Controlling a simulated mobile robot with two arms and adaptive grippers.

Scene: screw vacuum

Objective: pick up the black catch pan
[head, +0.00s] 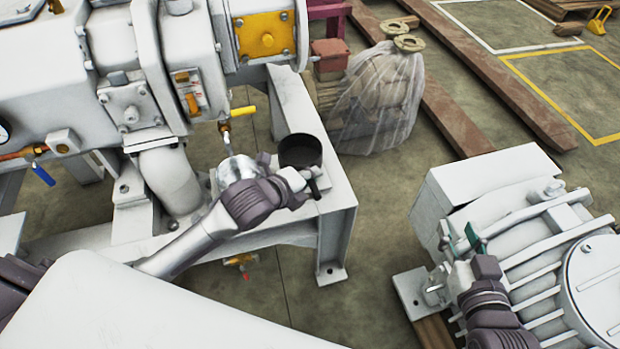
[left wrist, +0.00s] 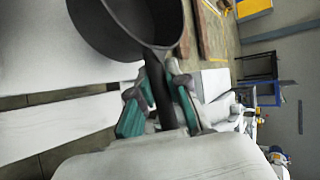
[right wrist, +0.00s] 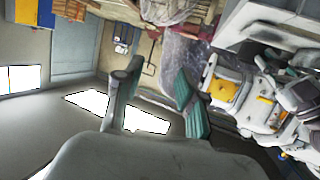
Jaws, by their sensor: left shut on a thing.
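The black catch pan (head: 300,152) is a small round pan with a straight handle, at the corner of the white machine frame. I cannot tell whether it touches the frame. My left gripper (head: 312,183) is shut on the pan's handle. In the left wrist view the handle (left wrist: 158,88) runs between the fingers (left wrist: 160,105), and the pan's bowl (left wrist: 125,25) is at the top, appearing empty where its inside shows. My right gripper (head: 468,242) is over the grey motor at the right. In the right wrist view its fingers (right wrist: 158,95) are apart with nothing between them.
The white vacuum machine (head: 90,75) with pipes and a yellow-handled valve (head: 243,111) stands to the left of the pan. A plastic-wrapped load (head: 375,100) stands behind it. The finned grey motor (head: 540,250) is at the right. Floor between frame and motor is clear.

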